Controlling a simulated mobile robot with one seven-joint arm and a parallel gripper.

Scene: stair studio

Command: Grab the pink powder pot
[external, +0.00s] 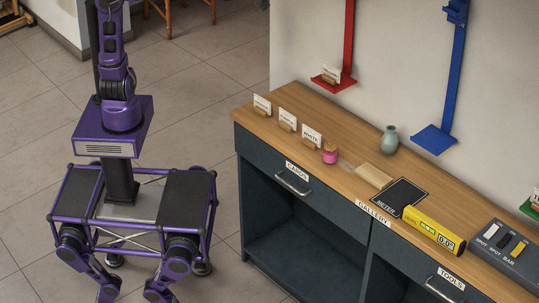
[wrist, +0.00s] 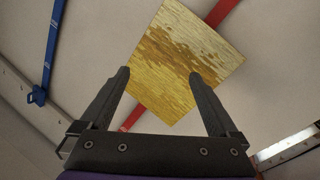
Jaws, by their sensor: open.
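The pink powder pot (external: 330,153) stands upright on the wooden counter, just right of the card marked WHITE, with a tan top. My gripper (wrist: 158,75) shows in the wrist view with its two dark fingers apart and nothing between them. It is out of frame in the external view, where my purple arm rises past the top edge, left of the counter. The pot does not show in the wrist view, which faces a wall with a yellow textured panel.
The counter (external: 270,108) also bears several cards in wooden holders, a green vase (external: 390,139), a wooden block (external: 373,175), a black mat (external: 400,197), a yellow level (external: 434,231) and a switch box (external: 503,250). Red (external: 348,45) and blue (external: 455,75) wall brackets stand behind. Open floor surrounds my base.

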